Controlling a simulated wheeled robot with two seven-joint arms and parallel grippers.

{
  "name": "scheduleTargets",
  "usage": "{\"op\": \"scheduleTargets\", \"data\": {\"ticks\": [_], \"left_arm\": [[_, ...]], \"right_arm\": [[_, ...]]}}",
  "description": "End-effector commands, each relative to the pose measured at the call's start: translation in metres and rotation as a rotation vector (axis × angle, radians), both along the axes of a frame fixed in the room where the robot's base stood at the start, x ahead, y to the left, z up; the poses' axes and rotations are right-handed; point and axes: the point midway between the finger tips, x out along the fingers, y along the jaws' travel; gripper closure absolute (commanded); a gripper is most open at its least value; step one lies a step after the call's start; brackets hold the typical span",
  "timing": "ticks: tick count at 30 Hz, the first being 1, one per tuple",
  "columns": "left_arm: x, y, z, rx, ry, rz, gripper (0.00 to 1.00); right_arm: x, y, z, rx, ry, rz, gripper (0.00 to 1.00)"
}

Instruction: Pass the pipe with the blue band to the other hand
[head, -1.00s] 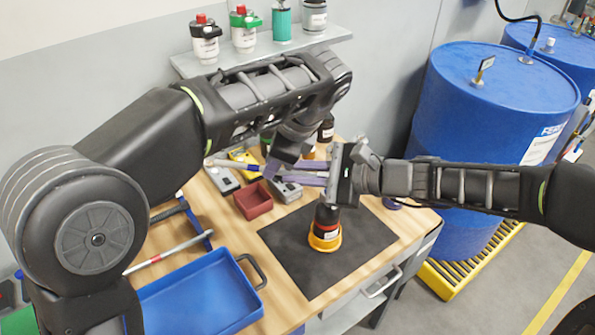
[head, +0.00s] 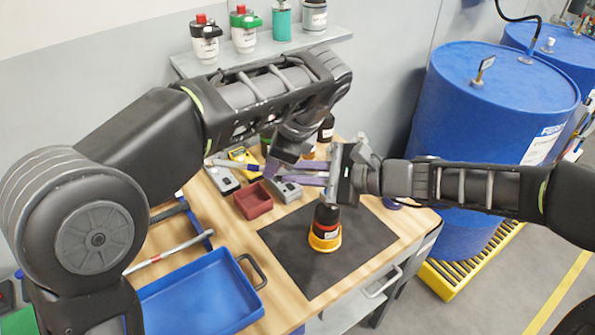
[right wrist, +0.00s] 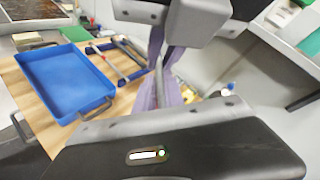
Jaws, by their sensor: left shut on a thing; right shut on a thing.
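The pipe with the blue band (head: 222,163) is held in the air above the back of the workbench. Its pale end sticks out to the left, with the blue band (head: 249,167) just left of the purple fingers. My left gripper (head: 270,172) reaches down from above and is shut on the pipe. My right gripper (head: 290,176) comes in from the right, with its purple fingers pointing left, also shut on the pipe right beside the left one. In the right wrist view the pipe (right wrist: 159,86) shows as a thin strip between the purple fingers; the rest is hidden.
A blue tray (head: 250,318) and a rack with a red-banded pipe (head: 180,250) are at the left. A dark red bin (head: 254,212) stands behind a black mat (head: 290,268), which carries a black-and-orange part (head: 325,228). A blue drum (head: 470,120) stands at the right.

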Motion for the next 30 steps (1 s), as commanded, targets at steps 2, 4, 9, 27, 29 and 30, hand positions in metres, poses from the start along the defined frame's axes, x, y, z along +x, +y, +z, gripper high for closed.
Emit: {"op": "scheduleTargets", "data": {"ticks": [2,4,9,27,29,30], "left_arm": [[-0.0001,0.0003,0.0002,0.001,0.000,0.000,1.00],[-0.0001,0.0003,0.0002,0.000,0.000,0.000,1.00],[-0.0001,0.0002,0.0001,0.000,0.000,0.000,0.73],[-0.0001,0.0001,0.0000,0.000,0.000,0.000,0.62],[0.0000,0.0001,0.0000,0.000,0.000,0.000,0.62],[0.0000,0.0001,0.0000,0.000,0.000,0.000,0.62]], "right_arm": [[0.0005,-0.0004,0.0005,0.000,0.000,-0.001,1.00],[0.0005,-0.0004,0.0005,0.000,0.000,-0.001,1.00],[0.0005,-0.0001,0.0012,0.001,-0.002,-0.001,1.00],[0.0002,0.0001,0.0008,0.001,-0.001,0.000,1.00],[0.0002,0.0001,0.0008,0.001,-0.001,0.000,1.00],[0.0002,0.0001,0.0008,0.001,-0.001,0.000,1.00]]}}
